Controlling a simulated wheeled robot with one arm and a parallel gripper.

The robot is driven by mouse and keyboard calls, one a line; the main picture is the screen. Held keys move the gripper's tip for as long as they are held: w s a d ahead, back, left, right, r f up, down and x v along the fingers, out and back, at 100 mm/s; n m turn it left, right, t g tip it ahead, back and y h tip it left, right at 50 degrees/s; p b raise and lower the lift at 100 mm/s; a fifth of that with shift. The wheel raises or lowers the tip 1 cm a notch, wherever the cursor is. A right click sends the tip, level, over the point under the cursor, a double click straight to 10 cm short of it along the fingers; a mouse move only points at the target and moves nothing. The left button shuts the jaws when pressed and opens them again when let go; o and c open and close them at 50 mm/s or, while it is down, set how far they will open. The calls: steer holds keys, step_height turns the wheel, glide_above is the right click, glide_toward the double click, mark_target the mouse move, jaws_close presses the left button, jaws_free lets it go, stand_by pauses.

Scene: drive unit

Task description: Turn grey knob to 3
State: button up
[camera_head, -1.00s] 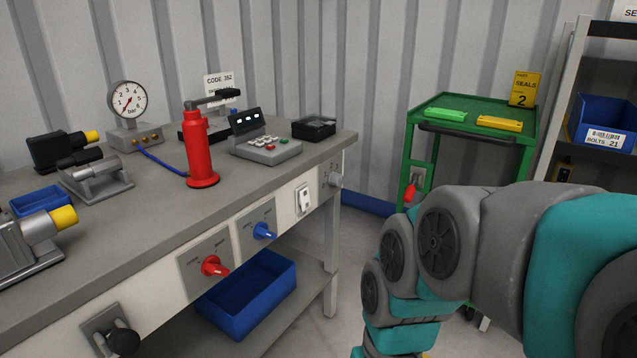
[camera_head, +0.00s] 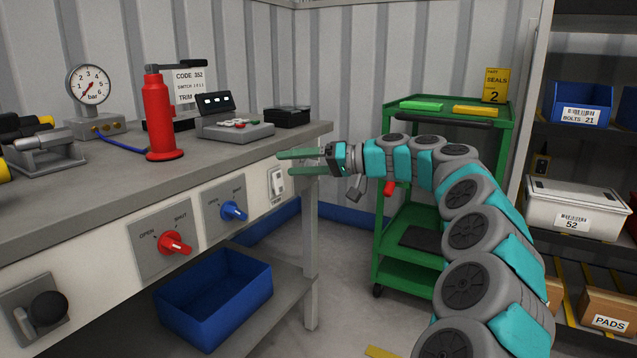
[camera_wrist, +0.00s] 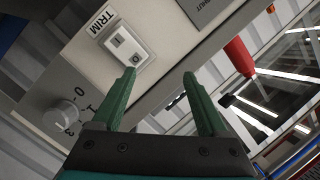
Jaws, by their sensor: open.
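The grey knob (camera_wrist: 65,115) sits on the pale bench panel at the lower left of the wrist view. Marks 0, 1 and 3 show around it; where the knob points I cannot tell. In the head view my gripper and wrist hide the knob at the right end of the bench front. My gripper (camera_head: 283,162) is open and empty in front of that panel end. In the wrist view my gripper (camera_wrist: 160,75) has its two green fingers apart. The knob lies outside them, beyond the left finger, not between them.
The white TRIM switch (camera_wrist: 127,45) is just ahead of the left finger. A blue knob (camera_head: 233,211) and a red knob (camera_head: 175,243) are further left on the panel. A green cart (camera_head: 455,115) stands behind my arm. Floor between bench and cart is clear.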

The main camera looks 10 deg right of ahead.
steer(key=w+d+f+m+t+h+b, duration=0.1)
steer(key=w+d+f+t+b, duration=0.35)
steer(key=d, duration=0.95)
steer(key=w+d+f+p+x, duration=0.1)
steer(key=x, duration=0.8)
steer(key=shift+w+p, duration=0.35)
steer(key=shift+w, duration=0.2)
steer(key=shift+a, duration=0.1)
steer(key=shift+f, duration=0.1)
jaws_close()
